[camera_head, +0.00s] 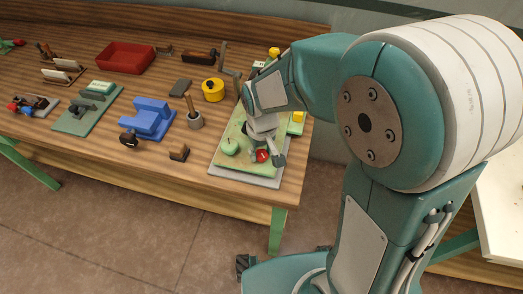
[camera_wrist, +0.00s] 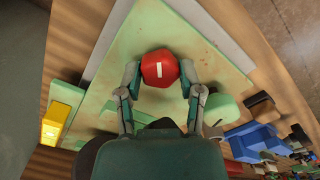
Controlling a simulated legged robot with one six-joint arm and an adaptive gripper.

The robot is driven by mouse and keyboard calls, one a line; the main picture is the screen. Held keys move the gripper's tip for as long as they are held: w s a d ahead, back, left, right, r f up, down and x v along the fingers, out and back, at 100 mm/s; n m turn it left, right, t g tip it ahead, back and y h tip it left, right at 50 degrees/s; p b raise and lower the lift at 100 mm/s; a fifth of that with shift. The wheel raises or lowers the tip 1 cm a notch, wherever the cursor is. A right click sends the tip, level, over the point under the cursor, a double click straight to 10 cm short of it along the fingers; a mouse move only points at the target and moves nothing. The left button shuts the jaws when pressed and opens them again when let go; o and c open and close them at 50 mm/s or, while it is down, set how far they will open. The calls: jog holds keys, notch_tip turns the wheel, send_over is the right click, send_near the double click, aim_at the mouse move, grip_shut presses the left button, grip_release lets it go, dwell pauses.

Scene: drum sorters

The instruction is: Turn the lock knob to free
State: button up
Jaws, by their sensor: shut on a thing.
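The lock knob is the red knob (camera_wrist: 160,68) with a white line on its face, in the middle of the wrist view. My gripper (camera_wrist: 160,80) has one finger on each side of it and is shut on it. The white line stands nearly upright in the wrist view. In the head view the red knob (camera_head: 262,156) is at the front of the pale green board (camera_head: 222,163), with my gripper (camera_head: 265,150) over it. A green round knob (camera_head: 229,146) is to its left on the same board. No lettering beside the red knob can be read.
A yellow block (camera_wrist: 57,122) stands at the left of the wrist view. On the bench, a blue block (camera_head: 150,118), a yellow drum (camera_head: 212,90), a grey pot with a handle (camera_head: 195,120) and a red tray (camera_head: 125,57) lie left of the board.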

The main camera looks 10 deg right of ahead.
aim_at(261, 153)
jog(key=n, duration=0.4)
jog(key=shift+n, duration=2.6)
jog(key=o, duration=1.1)
jog(key=shift+a, duration=0.1)
jog(key=shift+o, duration=0.2)
notch_tip(261, 153, up, 12)
